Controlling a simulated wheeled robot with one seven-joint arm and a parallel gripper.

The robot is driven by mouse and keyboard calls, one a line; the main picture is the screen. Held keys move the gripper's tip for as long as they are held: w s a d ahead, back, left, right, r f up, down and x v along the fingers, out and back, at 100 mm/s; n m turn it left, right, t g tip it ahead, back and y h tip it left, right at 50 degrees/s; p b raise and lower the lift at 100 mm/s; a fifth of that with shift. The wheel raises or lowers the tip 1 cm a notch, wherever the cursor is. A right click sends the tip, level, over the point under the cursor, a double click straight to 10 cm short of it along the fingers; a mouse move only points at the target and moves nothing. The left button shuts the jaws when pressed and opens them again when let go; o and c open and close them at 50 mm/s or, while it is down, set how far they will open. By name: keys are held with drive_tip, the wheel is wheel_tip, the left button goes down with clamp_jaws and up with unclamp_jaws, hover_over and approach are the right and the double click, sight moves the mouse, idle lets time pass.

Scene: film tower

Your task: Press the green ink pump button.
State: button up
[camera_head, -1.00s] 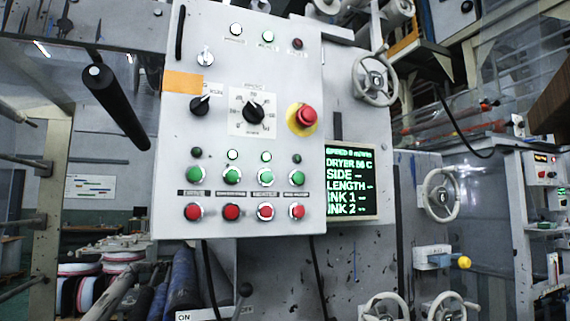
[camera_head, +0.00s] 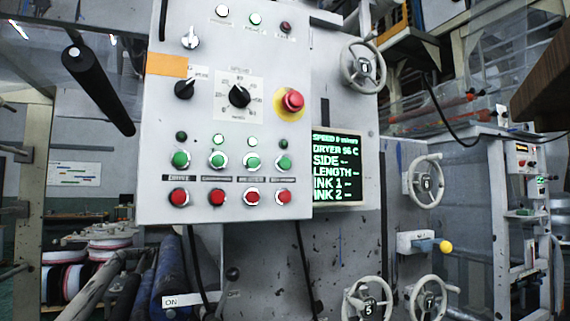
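The pale control panel (camera_head: 215,55) fills the left-centre of the head view. It carries a row of several green buttons, from the one above the "DRIVE" label (camera_head: 180,159) to the rightmost green button (camera_head: 284,163). Red buttons sit below them, such as the leftmost red button (camera_head: 179,197). The other labels between the rows are too small to read surely, so I cannot tell which green button is the ink pump's. Of the small lamps above, the middle two are lit and the outer two are dark. My gripper is not in view.
A red emergency-stop knob (camera_head: 293,100) juts out at the panel's right. The display (camera_head: 337,167) shows dashes beside INK 1 and INK 2. A black roller (camera_head: 97,88) sticks out at upper left. Handwheels (camera_head: 424,181) stand right of the panel. A brown object (camera_head: 541,85) intrudes at upper right.

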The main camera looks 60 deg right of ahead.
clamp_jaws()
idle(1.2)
